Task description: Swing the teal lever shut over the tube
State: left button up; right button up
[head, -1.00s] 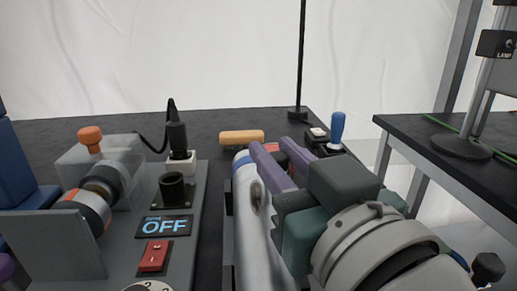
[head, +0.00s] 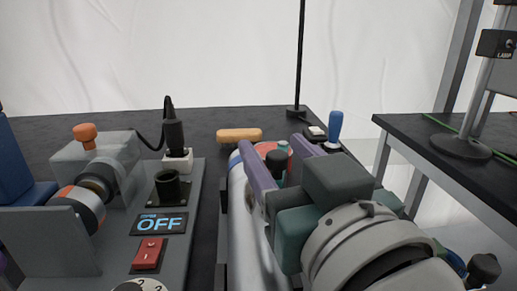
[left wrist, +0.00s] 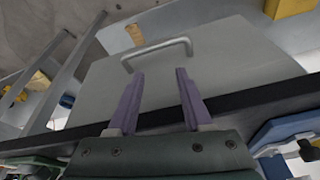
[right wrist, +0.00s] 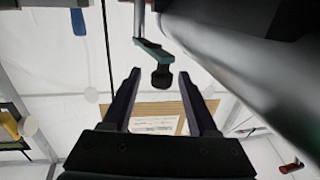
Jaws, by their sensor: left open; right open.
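The teal lever (right wrist: 150,47) with its black knob (right wrist: 161,77) shows in the right wrist view, the knob hanging between and just beyond my fingertips. In the head view the knob (head: 276,163) shows between the purple fingers of my right gripper (head: 272,150), with a bit of teal behind it. The right gripper is open and holds nothing. The silver tube (head: 248,235) runs beside it on the left, and along the upper right of the right wrist view (right wrist: 225,45). My left gripper (left wrist: 160,73) is open and empty, in front of a grey panel with a handle.
A box reading OFF (head: 160,224) with a red switch (head: 148,253) stands left of the tube. An orange-tan handle (head: 239,135), a blue-topped joystick (head: 335,126) and a black pole (head: 299,60) are behind. A side table (head: 425,140) is at right.

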jog(key=v, duration=1)
jog(key=shift+p, duration=0.35)
jog(key=shift+c, duration=0.2)
